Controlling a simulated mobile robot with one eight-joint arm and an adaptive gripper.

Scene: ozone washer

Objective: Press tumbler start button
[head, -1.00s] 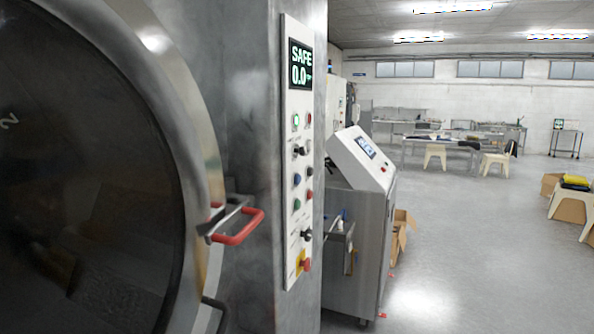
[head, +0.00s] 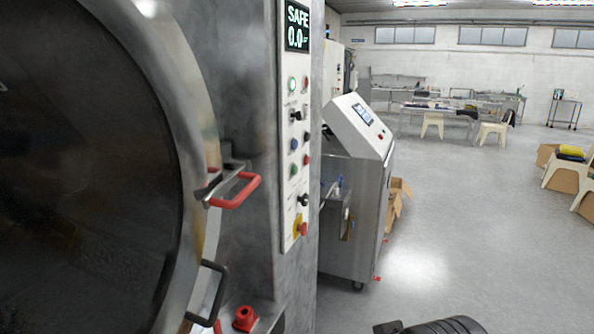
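The tumbler's control panel (head: 297,130) is a narrow white strip on the grey machine, left of centre. Its display (head: 297,26) reads SAFE and 0.0. Below are a lit green button (head: 292,84), a blue button (head: 294,144), a dark green button (head: 293,170), several red ones, and black knobs. A red emergency stop (head: 301,230) on yellow sits at the bottom. The labels are too small to read, so I cannot tell which button is the tumbler start. A black ribbed part at the bottom edge seems to be my gripper (head: 432,327); its fingers are not clearly visible, apart from the panel.
A big round door (head: 80,190) fills the left, with a red handle (head: 236,190) jutting out near the panel. A console machine (head: 355,200) stands behind the panel. Open floor (head: 450,230) lies to the right; tables and chairs are farther back.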

